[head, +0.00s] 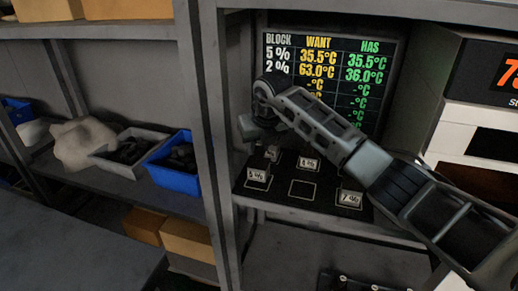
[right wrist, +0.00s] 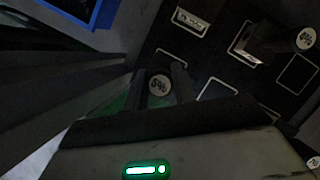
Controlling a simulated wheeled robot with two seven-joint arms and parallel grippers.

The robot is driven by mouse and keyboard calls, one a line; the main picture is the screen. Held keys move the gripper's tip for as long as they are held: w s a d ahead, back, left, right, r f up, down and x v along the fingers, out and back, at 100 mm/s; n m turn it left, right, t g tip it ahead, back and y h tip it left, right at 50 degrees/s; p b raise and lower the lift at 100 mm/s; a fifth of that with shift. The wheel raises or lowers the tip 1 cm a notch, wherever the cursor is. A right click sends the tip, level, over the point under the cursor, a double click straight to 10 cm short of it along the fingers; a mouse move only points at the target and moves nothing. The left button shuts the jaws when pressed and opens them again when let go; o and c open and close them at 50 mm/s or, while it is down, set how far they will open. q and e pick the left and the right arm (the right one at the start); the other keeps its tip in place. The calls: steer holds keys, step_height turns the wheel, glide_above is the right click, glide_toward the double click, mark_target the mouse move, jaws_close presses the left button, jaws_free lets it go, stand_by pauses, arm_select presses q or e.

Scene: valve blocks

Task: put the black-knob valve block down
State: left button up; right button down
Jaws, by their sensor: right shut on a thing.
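My right gripper (head: 258,122) comes in from the right in the head view and hangs over the left part of a black board (head: 283,201) on the shelf. In the right wrist view my right gripper (right wrist: 160,88) is shut on a dark thing with a round "5%" label (right wrist: 160,85), which I take for the black-knob valve block. Its lower part is hidden, so I cannot tell whether it touches the board. In the head view the arm and gripper hide most of it. My left gripper is not in view.
The board has outlined squares, one empty (head: 303,190), and small blocks with labels, one at the right (head: 349,198). A screen (head: 335,75) stands behind. A shelf post (head: 210,130) rises at left. A blue bin (head: 172,168) stands on the left shelf.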

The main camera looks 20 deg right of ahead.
steer(key=shift+f, duration=0.9)
steer(key=c, duration=1.1)
jaws_free()
steer(key=shift+f, duration=0.1)
steer(key=shift+c, duration=0.2)
steer(key=shift+r, duration=0.25)
steer(key=b+v, duration=0.1)
steer(key=v, duration=1.1)
steer(key=shift+b, duration=0.3)
